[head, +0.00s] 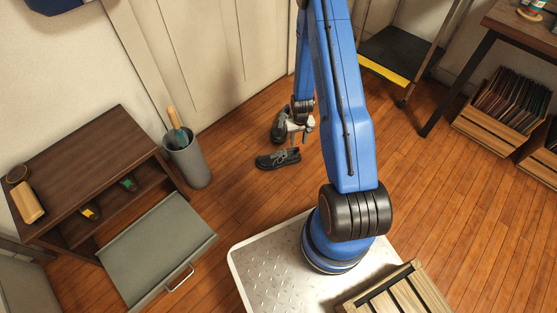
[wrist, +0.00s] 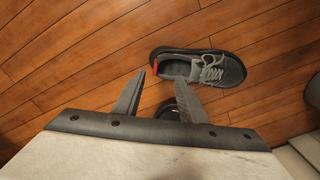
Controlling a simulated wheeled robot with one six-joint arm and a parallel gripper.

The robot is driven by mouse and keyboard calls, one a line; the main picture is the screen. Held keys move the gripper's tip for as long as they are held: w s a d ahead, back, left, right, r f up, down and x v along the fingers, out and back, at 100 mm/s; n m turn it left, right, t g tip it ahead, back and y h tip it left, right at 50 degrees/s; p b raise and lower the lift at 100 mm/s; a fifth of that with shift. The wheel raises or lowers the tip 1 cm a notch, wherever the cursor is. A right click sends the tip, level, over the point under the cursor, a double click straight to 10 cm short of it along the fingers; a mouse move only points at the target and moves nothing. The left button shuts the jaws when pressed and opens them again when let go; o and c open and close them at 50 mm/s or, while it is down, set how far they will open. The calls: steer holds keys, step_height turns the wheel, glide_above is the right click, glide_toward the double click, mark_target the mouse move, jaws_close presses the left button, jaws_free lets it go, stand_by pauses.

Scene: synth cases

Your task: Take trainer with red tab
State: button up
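A dark grey trainer (wrist: 226,68) with grey laces and a red tab (wrist: 155,67) at its heel lies on the floor in the wrist view. My gripper (wrist: 160,76) is open, its two fingers apart and empty, with the tips near the trainer's heel end. The right fingertip overlaps the trainer in view; contact cannot be told. A second dark shoe (wrist: 168,108) shows between the fingers, mostly hidden by my gripper. In the head view, my gripper (head: 296,133) is above two dark shoes, a nearer one (head: 276,160) and a farther one (head: 277,127). No red tab can be made out there.
A grey bin (head: 190,163) holding a wooden-handled thing stands left of the shoes. A brown cabinet (head: 85,150) with a lowered grey flap (head: 155,250) is at the left. A black-topped stand (head: 395,55) is behind right. Wooden floor around the shoes is clear.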

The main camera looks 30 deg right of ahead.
mark_target(298, 149)
steer(key=shift+f, duration=1.9)
steer(key=shift+s+d+f, duration=0.1)
steer(key=shift+d+f, duration=0.05)
steer(key=shift+f, duration=1.15)
steer(key=shift+d+f, duration=0.15)
steer(key=shift+f, duration=1.15)
steer(key=shift+c, duration=0.7)
jaws_close()
